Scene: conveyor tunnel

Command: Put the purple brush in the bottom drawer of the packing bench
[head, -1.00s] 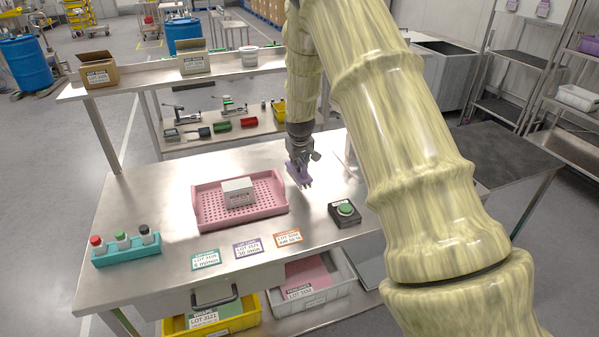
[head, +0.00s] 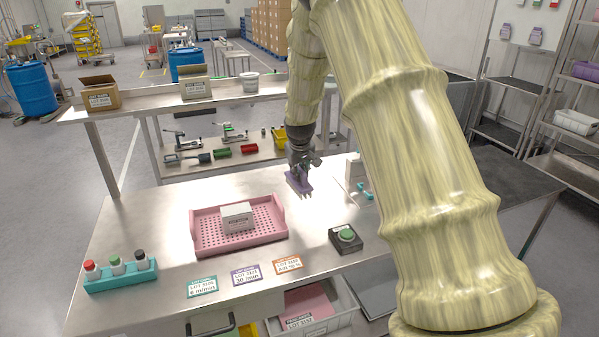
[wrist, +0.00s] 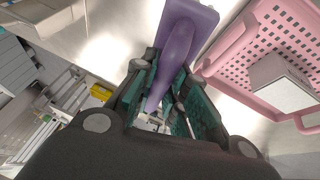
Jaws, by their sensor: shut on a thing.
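My gripper (head: 301,168) is shut on the purple brush (head: 299,183) and holds it over the right half of the packing bench (head: 140,230), to the right of the pink tray. In the wrist view the brush (wrist: 175,45) sits between the teal-padded fingers, its broad purple end pointing away from the wrist. A drawer handle (head: 211,324) shows at the bench's front edge, cut by the bottom of the head view. I cannot tell whether it belongs to the bottom drawer.
The pink perforated tray (head: 262,240) holds a white box (head: 237,217). A teal rack (head: 122,274) with bottles is at left. Label cards lie along the front. A grey bin (head: 335,325) is below the bench.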

